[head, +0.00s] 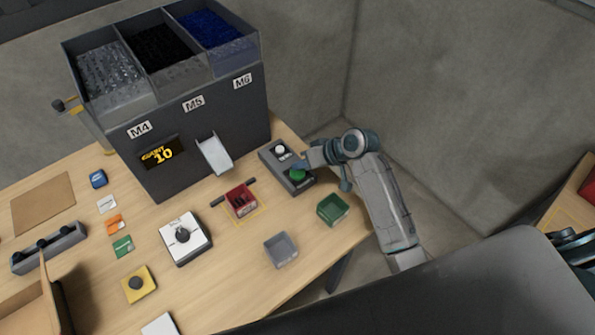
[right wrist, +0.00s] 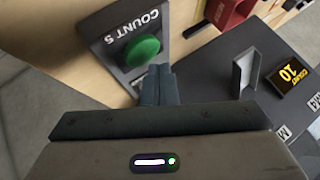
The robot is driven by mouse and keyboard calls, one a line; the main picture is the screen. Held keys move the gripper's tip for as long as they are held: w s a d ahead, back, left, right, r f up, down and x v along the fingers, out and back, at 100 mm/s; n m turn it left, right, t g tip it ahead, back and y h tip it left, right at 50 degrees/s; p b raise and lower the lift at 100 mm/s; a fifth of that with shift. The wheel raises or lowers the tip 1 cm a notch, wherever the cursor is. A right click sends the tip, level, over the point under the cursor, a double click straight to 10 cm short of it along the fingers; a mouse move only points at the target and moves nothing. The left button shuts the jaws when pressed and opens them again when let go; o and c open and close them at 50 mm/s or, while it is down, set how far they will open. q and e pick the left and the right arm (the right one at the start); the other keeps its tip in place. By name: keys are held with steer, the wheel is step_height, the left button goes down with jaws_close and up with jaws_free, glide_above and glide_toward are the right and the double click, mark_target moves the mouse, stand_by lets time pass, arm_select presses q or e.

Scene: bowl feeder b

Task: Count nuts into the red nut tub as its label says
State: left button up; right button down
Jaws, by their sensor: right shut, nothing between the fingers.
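The red nut tub (head: 241,203) sits on the table inside a yellow outline, below the feeder's chute (head: 214,154). Its label and contents are too small to make out. The feeder's display (head: 161,153) reads COUNT 10, also in the right wrist view (right wrist: 290,75). A button box (head: 272,164) has a white button (head: 280,149) and a green button (head: 297,175). In the right wrist view the green button (right wrist: 142,50) is beside COUNT 5 lettering. My right gripper (right wrist: 158,84) is shut and empty, its tips close to the green button; I cannot tell whether they touch. My left gripper is out of view.
The dark feeder (head: 185,130) has bins marked M4, M5 and M6. A green tub (head: 332,208) and a grey tub (head: 281,249) stand near the table's right edge. A white dial box (head: 186,239) and a yellow knob box (head: 138,284) stand further left.

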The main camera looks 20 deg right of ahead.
mark_target(301, 173)
steer(key=shift+f, duration=0.1)
stand_by(0.7)
steer(key=shift+f, duration=0.35)
steer(key=shift+f, duration=0.45)
stand_by(0.8)
steer(key=shift+r+p, duration=0.85)
steer(key=shift+p, duration=0.05)
step_height(301, 173, up, 5)
steer(key=p, duration=0.5)
steer(key=shift+r, duration=0.1)
